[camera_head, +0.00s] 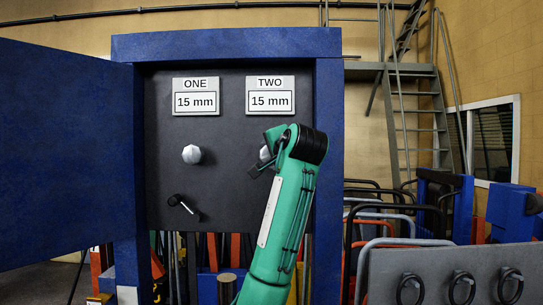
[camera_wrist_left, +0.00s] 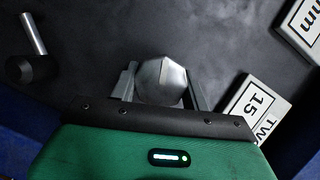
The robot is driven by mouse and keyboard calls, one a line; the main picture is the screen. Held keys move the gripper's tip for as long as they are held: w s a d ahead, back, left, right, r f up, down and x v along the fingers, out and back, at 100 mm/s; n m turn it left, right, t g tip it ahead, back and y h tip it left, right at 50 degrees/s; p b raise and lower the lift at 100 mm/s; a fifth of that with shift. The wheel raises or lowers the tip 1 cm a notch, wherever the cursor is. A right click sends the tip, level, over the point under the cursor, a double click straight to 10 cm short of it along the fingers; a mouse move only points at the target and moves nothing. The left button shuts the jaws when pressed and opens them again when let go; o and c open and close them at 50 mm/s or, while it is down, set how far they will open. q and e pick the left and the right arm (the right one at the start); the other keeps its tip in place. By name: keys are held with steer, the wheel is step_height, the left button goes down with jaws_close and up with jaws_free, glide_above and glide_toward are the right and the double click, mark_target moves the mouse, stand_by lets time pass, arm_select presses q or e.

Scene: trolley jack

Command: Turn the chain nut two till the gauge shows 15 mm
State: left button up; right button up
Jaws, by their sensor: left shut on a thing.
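Gauge two (camera_head: 270,96) on the dark panel reads 15 mm. Chain nut two (camera_head: 264,154) is a pale faceted knob below it, mostly hidden behind my left gripper (camera_head: 268,160). In the left wrist view, nut two (camera_wrist_left: 161,80) sits between the two fingers of my left gripper (camera_wrist_left: 162,88), which is shut on it. The gauge two plate (camera_wrist_left: 254,106) shows partly there, reading "TWO 15". My right gripper is in neither view.
Gauge one (camera_head: 195,96) also reads 15 mm, above nut one (camera_head: 192,154). A blue frame (camera_head: 329,150) and open blue door (camera_head: 65,155) border the panel.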

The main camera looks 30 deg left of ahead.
arm_select(q)
steer(key=shift+f, duration=0.15)
steer(key=o, duration=0.9)
steer(key=shift+o, duration=0.5)
steer(key=shift+s, duration=0.1)
steer(key=shift+s+d, duration=0.15)
steer(key=shift+d, duration=0.1)
steer(key=b+v, duration=0.5)
steer(key=v, duration=0.8)
